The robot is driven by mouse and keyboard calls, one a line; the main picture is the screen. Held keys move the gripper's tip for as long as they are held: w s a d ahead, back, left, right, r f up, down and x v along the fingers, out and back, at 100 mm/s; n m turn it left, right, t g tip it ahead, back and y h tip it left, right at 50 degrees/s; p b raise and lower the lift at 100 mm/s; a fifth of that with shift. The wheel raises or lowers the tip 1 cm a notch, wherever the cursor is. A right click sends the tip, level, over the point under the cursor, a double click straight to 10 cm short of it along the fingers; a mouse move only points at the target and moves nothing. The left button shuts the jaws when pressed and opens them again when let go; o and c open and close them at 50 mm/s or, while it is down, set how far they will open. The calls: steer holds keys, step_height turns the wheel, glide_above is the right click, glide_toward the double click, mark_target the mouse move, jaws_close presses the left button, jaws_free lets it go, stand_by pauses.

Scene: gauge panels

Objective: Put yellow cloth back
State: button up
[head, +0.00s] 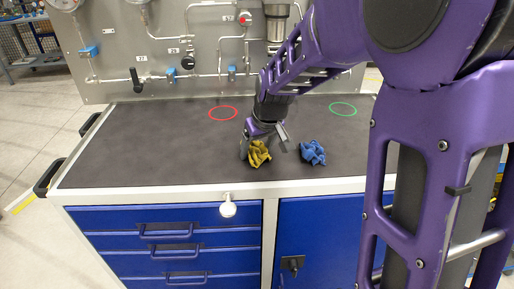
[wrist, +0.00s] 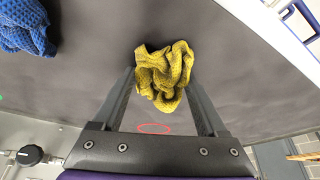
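The crumpled yellow cloth (head: 258,153) lies on the dark top of the workbench (head: 150,150), near its front edge. My gripper (head: 264,146) is open and points down at it. In the wrist view the yellow cloth (wrist: 165,72) sits between and just beyond the tips of the spread fingers (wrist: 160,82). I cannot tell whether a finger touches it. A red ring (head: 223,113) and a green ring (head: 343,109) are marked farther back on the bench top. The red ring (wrist: 154,128) also shows between the fingers in the wrist view.
A crumpled blue cloth (head: 313,152) lies close to the right of the yellow one. A grey panel (head: 215,60) with gauges, pipes and valves stands along the back. Blue drawers (head: 165,240) are below the front edge. The left of the top is clear.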

steer(key=o, duration=0.4)
steer(key=shift+c, duration=0.2)
steer(key=shift+r+p, duration=0.3)
steer(key=shift+r, duration=0.15)
steer(key=p+v, duration=0.1)
steer(key=v, duration=1)
steer(key=shift+s+r+p, duration=0.15)
steer(key=shift+s+p, duration=0.05)
steer(key=shift+p, duration=0.15)
steer(key=shift+d, duration=0.1)
